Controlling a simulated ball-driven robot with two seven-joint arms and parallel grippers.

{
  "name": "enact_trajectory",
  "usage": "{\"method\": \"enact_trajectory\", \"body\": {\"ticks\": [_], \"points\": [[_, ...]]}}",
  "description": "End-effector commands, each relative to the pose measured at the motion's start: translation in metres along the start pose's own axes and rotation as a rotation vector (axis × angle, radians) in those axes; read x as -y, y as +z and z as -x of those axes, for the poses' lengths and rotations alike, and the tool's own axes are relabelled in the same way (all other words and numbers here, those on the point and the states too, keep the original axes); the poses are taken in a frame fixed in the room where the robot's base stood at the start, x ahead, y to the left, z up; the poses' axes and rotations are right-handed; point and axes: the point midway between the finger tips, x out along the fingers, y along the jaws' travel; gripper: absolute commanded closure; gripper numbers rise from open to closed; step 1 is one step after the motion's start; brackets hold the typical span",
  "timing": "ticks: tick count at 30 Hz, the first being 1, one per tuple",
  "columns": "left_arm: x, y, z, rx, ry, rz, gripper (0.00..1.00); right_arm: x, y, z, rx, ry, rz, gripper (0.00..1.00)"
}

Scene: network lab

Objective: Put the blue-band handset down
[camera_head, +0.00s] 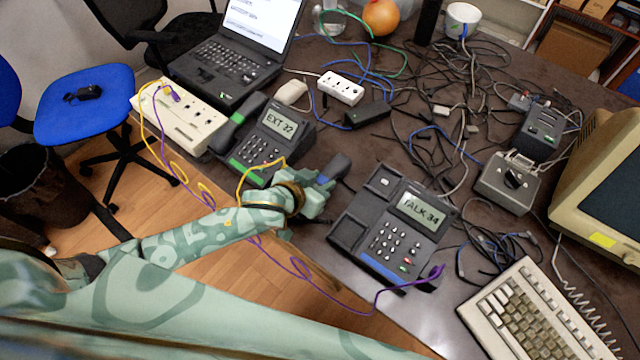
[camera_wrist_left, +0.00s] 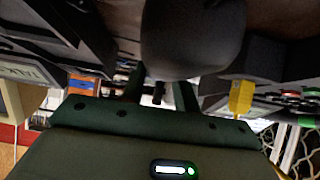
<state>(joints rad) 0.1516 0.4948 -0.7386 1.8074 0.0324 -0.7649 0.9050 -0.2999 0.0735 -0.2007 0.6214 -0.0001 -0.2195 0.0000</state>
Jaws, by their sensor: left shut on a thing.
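My left gripper (camera_head: 318,188) is shut on the blue-band handset (camera_head: 336,166), at the table's front edge between the two phones. The handset is dark grey and partly hidden by the fingers. In the left wrist view its rounded dark end (camera_wrist_left: 193,38) fills the top middle, beyond the fingers (camera_wrist_left: 158,92). The blue-band phone (camera_head: 398,228) shows "TALK 34" and has a blue strip along its front. Its cradle at the left side is empty. The handset is apart from it, to its upper left. My right gripper is not in view.
The green-band phone (camera_head: 262,142) shows "EXT 32" and has its own handset (camera_head: 238,121) on it. Purple and yellow cables run near my left arm. A beige keyboard (camera_head: 535,318) lies at the right. Tangled cables (camera_head: 440,110) cover the table behind the phones.

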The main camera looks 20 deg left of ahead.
Motion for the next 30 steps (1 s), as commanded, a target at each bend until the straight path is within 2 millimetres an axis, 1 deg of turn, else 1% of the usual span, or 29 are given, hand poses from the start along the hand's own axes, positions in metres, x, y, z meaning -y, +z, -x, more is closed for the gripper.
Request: {"method": "enact_trajectory", "body": {"ticks": [1, 11, 12, 14, 15, 24, 26, 29, 30], "points": [[0.001, 0.01, -0.007, 0.003, -0.001, 0.0, 0.96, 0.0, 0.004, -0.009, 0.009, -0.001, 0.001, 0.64], [0.0, 0.01, -0.007, -0.001, -0.001, 0.0, 0.96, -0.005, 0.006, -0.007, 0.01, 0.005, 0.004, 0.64], [0.0, 0.011, -0.007, 0.0, -0.001, 0.0, 0.67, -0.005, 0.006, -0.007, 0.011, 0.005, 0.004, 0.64], [0.0, 0.01, -0.007, -0.001, -0.001, 0.0, 0.5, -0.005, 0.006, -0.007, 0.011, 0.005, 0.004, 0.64], [0.0, 0.01, -0.007, -0.001, -0.001, 0.0, 0.48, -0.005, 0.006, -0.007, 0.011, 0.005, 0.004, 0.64], [0.001, 0.007, -0.005, -0.002, -0.002, -0.002, 0.48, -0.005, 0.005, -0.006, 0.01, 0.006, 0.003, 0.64], [0.0, 0.008, 0.002, 0.0, -0.001, -0.001, 0.48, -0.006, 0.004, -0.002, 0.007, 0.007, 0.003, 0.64], [0.0, 0.005, 0.021, -0.002, -0.001, 0.0, 0.48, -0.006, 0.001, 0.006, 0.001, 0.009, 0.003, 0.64], [0.0, 0.005, 0.03, -0.001, -0.001, 0.0, 0.48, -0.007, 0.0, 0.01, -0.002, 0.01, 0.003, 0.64]]}}
